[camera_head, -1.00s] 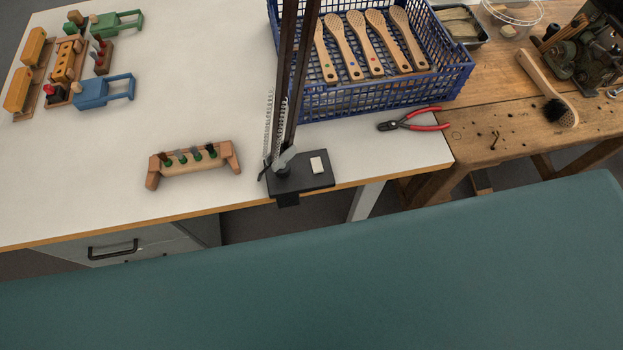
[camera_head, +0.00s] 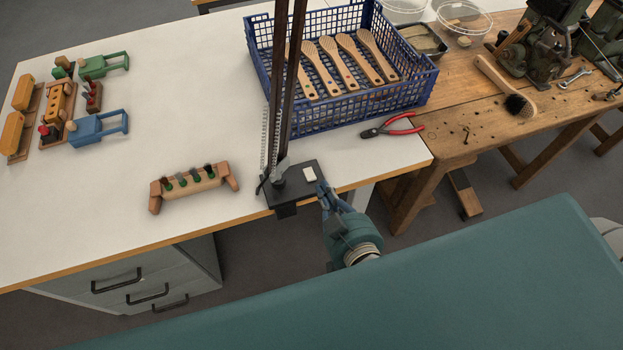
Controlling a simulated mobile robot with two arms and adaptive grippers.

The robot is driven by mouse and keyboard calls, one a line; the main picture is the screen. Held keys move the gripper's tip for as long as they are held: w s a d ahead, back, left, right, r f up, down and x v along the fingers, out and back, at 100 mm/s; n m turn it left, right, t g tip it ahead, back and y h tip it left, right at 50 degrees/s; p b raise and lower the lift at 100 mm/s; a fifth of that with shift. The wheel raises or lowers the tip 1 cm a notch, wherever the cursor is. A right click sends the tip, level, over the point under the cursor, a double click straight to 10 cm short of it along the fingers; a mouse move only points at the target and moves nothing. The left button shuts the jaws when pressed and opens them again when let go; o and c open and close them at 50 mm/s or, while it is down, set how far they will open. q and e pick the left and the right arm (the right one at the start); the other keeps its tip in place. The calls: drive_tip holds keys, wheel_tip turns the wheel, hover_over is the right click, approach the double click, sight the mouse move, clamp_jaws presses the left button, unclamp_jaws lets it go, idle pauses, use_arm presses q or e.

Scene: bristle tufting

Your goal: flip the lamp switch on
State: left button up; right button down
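The lamp's black base (camera_head: 288,186) stands clamped at the front edge of the white table, with dark upright arms and springs rising from it. A pale rocker switch (camera_head: 309,174) sits on the right part of the base. My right gripper (camera_head: 322,187) is just right of the base, its fingertips close to the base's right edge, near the switch. I cannot tell whether it touches the base. Its fingers look close together and small, so their opening is unclear. The lamp's head is out of view. My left gripper is not in view.
A blue crate (camera_head: 348,113) of wooden brushes stands behind the lamp. Red-handled pliers (camera_head: 392,127) lie to the right. A small wooden rack (camera_head: 192,184) stands to the left. Wooden toy-like parts (camera_head: 66,110) lie at far left. The white table's left front is clear.

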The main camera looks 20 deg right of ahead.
drive_tip(key=p, duration=0.2)
hover_over(310, 174)
drive_tip(key=s, duration=0.3)
wheel_tip(310, 174, down, 3)
drive_tip(key=shift+s+a+f, duration=0.1)
drive_tip(key=shift+a, duration=0.05)
wheel_tip(310, 174, down, 4)
drive_tip(key=shift+r, duration=0.15)
drive_tip(key=shift+s+f, duration=0.1)
drive_tip(key=shift+f, duration=0.3)
